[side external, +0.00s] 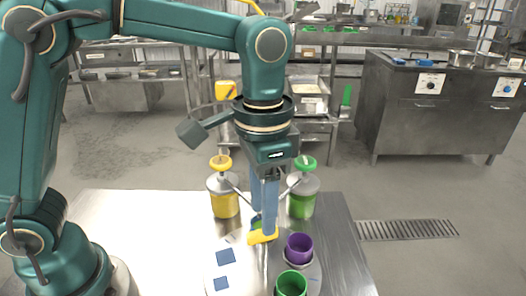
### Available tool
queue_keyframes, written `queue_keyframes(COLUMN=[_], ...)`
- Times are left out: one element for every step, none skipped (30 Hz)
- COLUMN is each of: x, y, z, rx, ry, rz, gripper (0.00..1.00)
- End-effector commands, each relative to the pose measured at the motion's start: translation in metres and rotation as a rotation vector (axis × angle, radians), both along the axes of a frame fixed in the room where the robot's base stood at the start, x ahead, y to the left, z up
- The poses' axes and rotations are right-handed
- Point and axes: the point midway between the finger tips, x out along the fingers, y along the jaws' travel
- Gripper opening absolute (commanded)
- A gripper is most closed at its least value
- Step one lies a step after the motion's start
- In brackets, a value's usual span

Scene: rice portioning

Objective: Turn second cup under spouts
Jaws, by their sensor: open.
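A purple cup (299,246) and a green cup (291,284) stand upright on a round grey plate (314,275) at the front of the metal table. A dispenser with a yellow top (222,192) and one with a green top (302,192) stand behind, their thin spouts slanting inward towards my gripper. My gripper (264,226) points straight down with its blue fingers open, left of the purple cup. Its fingertips are at a yellow piece (263,237), with a small green patch beside it. Whether they touch it, I cannot tell. Both cups are clear of the spouts.
Two dark blue squares (225,256) lie on a pale surface at the front of the metal table (140,225). The table's left part is bare. Steel benches and a cabinet (430,105) stand well behind, across the floor.

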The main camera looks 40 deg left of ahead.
Motion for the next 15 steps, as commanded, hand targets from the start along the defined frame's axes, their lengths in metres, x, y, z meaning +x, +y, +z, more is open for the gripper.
queue_keyframes(x=[-0.001, -0.001, -0.001, -0.001, -0.001, -0.001, -0.001, -0.001, 0.000, 0.000, -0.001, -0.001, 0.000, 0.000, 0.000], y=[0.001, 0.001, 0.001, 0.001, 0.001, 0.001, 0.001, 0.001, 0.001, 0.001, 0.001, 0.001, 0.001, 0.001, 0.001], z=[-0.006, -0.010, -0.015, -0.019, -0.022, -0.027, -0.030, -0.032, -0.035, -0.036, -0.037, -0.038, -0.038, -0.039, -0.039], rx=[0.002, 0.002, 0.002, 0.002, 0.001, 0.002, 0.001, 0.001, 0.000, 0.000, 0.000, 0.000, 0.000, 0.000, -0.001], ry=[0.004, 0.004, 0.004, 0.004, 0.003, 0.004, 0.002, 0.003, 0.001, 0.000, 0.000, 0.000, -0.001, -0.001, -0.002], rz=[0.001, 0.001, 0.001, 0.001, 0.001, 0.001, 0.001, 0.001, 0.001, 0.001, 0.001, 0.001, 0.001, 0.001, 0.001], gripper=[0.46, 0.46, 0.46, 0.46, 0.46, 0.46, 0.46, 0.46, 0.46, 0.46, 0.46, 0.46, 0.46, 0.46, 0.46])
